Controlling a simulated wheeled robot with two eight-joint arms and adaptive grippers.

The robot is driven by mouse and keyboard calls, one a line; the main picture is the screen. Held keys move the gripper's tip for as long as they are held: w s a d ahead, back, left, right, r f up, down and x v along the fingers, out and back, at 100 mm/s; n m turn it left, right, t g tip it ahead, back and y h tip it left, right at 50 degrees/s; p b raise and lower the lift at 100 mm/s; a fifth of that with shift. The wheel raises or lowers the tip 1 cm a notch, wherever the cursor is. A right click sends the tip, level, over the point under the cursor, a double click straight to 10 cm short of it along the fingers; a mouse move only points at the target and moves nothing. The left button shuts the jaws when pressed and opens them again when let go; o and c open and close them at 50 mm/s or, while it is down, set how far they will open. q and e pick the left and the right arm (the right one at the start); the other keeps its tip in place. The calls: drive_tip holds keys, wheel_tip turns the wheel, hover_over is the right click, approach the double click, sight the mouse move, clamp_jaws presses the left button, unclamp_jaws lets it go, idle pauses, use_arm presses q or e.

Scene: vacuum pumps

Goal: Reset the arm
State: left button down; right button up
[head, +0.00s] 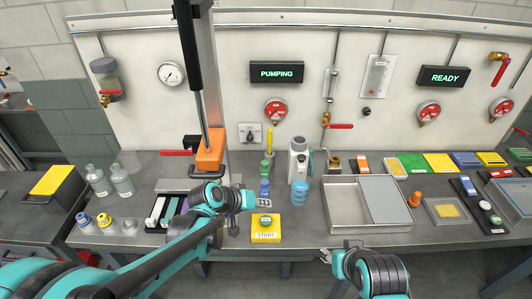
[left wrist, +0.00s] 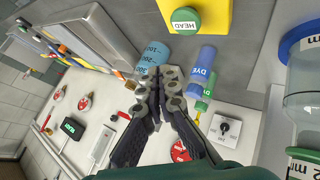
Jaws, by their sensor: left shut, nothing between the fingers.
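My left arm reaches in from the left in the head view, over the front of the bench. Its gripper (head: 262,202) is just behind the yellow START box (head: 265,238). In the left wrist view my left gripper (left wrist: 158,82) is shut and empty, with its black fingers together. The green button (left wrist: 184,20) on the yellow box shows beyond it. My right arm is at the lower right in the head view, at the bench's front edge. Its gripper (head: 326,256) shows only in part, so its state is unclear.
Blue (head: 264,187) and green dye bottles stand behind the left gripper, beside a graduated blue beaker (head: 300,192) and a white bottle (head: 298,158). A metal tray (head: 342,238) is at right. An orange-based press lever (head: 210,150) rises behind my left arm. Displays read PUMPING (head: 277,72) and READY (head: 444,76).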

use_arm(q)
drive_tip(key=s+a+f+t+y+b, duration=0.1)
drive_tip(key=s+a+y+b, duration=0.3)
drive_tip(key=s+a, duration=1.3)
drive_tip(key=s+y, duration=0.1)
drive_tip(key=y, duration=0.1)
drive_tip(key=shift+s+n+y+b, duration=0.3)
drive_tip(key=shift+y+b, duration=0.05)
drive_tip(key=shift+y, duration=0.05)
